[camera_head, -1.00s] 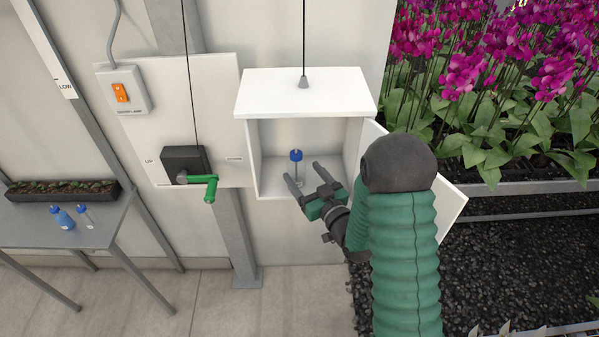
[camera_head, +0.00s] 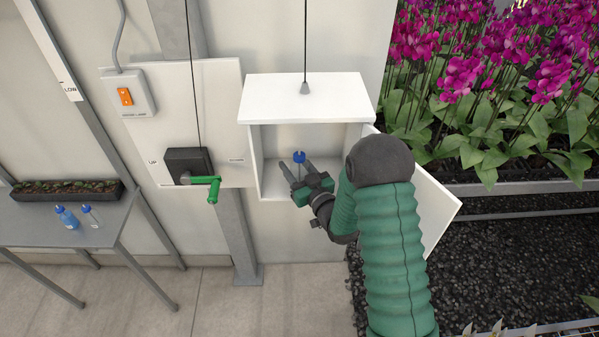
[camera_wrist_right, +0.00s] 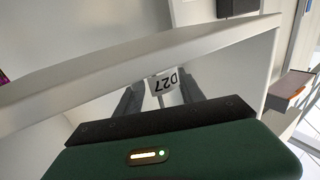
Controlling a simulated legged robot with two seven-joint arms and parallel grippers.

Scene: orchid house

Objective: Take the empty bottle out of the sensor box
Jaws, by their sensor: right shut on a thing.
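My right gripper (camera_head: 292,167) reaches into the box and is shut on the bottle. In the right wrist view my right gripper's dark fingers (camera_wrist_right: 165,98) flank a pale face marked "D27" (camera_wrist_right: 165,84). The bottle's lower part is mostly hidden by the gripper. My left gripper is not in view.
A grey table (camera_head: 95,237) at left holds a blue bottle (camera_head: 67,217), a clear bottle (camera_head: 92,215) and a planter (camera_head: 66,191). A green crank (camera_head: 207,187) and an orange switch (camera_head: 125,96) are left of the box. Orchids (camera_head: 500,75) stand right.

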